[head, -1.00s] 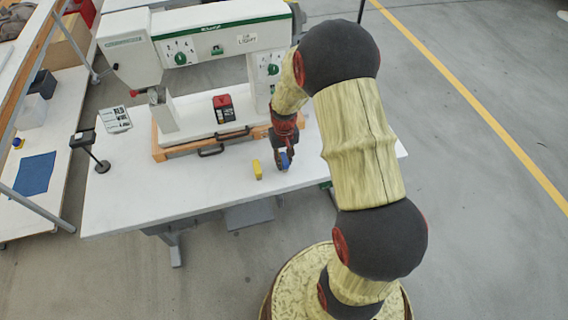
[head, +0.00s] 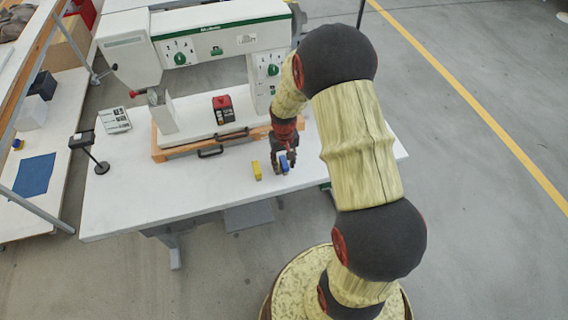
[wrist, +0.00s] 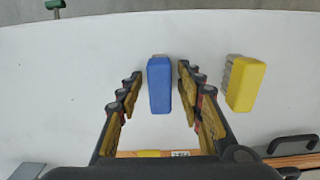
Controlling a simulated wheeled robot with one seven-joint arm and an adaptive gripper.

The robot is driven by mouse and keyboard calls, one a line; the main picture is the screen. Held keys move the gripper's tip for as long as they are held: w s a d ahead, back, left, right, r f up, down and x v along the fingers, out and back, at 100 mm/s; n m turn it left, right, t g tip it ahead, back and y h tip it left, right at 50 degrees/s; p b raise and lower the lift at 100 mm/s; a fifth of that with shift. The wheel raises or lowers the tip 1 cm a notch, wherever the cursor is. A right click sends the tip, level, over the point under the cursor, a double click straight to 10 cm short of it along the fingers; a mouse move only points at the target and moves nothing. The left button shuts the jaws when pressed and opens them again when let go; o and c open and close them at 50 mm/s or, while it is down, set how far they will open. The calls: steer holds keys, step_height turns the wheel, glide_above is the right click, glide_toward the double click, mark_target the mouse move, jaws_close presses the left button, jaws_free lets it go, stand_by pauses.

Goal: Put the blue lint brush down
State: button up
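The blue lint brush (wrist: 159,85) lies on the white table, between the two fingers of my gripper (wrist: 159,76) in the wrist view. A gap shows on each side of it, so the fingers stand apart from it. In the head view the blue brush (head: 283,163) is near the table's front edge, just below my gripper (head: 283,153), which partly hides it. My gripper is open and holds nothing.
A yellow block (head: 257,170) with a grey side lies close by, left of the brush in the head view. The sewing-machine-like press (head: 215,45) on its wooden base (head: 165,153) stands behind. A dark stand (head: 102,167) is at the table's left. The front-left table is clear.

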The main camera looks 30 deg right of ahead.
step_height(320, 180, up, 12)
steer(key=p, duration=0.3)
step_height(320, 180, up, 12)
steer(key=t, duration=0.2)
glide_above(284, 161)
steer(key=s+a, duration=0.2)
steer(key=a, duration=0.3)
steer(key=s+a+r+n+t, duration=0.1)
steer(key=s+a+r, duration=0.3)
steer(key=s+r, duration=0.3)
steer(key=s+a+r+n+t, duration=0.2)
steer(key=s+a+r, duration=0.3)
steer(key=s, duration=0.6)
step_height(284, 161, up, 3)
steer(key=shift+f+t, duration=0.2)
steer(key=shift+t, duration=0.1)
